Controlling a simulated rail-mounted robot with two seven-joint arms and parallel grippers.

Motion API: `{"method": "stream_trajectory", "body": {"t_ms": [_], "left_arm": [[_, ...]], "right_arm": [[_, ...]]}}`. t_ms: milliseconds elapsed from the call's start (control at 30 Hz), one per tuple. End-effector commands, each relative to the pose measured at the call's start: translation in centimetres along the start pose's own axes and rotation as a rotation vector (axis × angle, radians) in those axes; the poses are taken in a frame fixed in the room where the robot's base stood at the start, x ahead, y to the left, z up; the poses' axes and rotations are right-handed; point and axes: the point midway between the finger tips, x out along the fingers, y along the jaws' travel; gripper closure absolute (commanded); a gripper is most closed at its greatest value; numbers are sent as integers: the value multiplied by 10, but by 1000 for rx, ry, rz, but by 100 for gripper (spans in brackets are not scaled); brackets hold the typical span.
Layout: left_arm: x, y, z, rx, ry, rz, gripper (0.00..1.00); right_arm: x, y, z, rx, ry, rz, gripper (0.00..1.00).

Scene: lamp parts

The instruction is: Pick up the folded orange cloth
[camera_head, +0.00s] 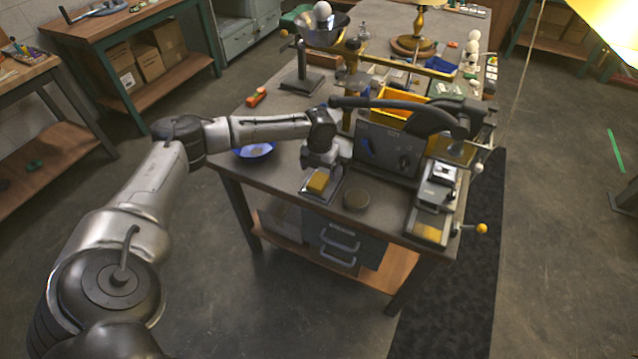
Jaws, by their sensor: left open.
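A small folded yellow-orange cloth (318,182) lies in a shallow grey tray (309,194) near the front edge of the workbench. My left gripper (319,168) is open and points down just above the cloth, close to it. Its fingers are small and dark here, and I cannot tell whether they touch the cloth. The gripper hides the far part of the cloth and tray. My right gripper is not in view.
A dark round disc (357,199) lies right of the tray. A grey control box (386,150) stands behind it. A tray device (430,228) is at the right corner. A blue bowl (255,151) and an orange-red block (257,97) are to the left.

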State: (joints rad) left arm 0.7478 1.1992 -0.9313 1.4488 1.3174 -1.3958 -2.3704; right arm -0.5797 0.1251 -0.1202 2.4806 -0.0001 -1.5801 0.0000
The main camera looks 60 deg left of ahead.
Motion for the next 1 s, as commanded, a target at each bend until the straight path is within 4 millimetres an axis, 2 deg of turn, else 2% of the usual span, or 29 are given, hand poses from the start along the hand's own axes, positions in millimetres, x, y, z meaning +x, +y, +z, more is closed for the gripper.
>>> {"method": "stream_trajectory", "body": {"t_ms": [300, 567, 1000], "left_arm": [[40, -1, -1, 0, 1, 0, 13], [44, 0, 0, 0, 0, 0, 13], [44, 0, 0, 0, 0, 1, 53]], "right_arm": [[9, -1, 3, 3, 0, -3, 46], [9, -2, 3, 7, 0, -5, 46], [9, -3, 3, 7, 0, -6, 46]]}}
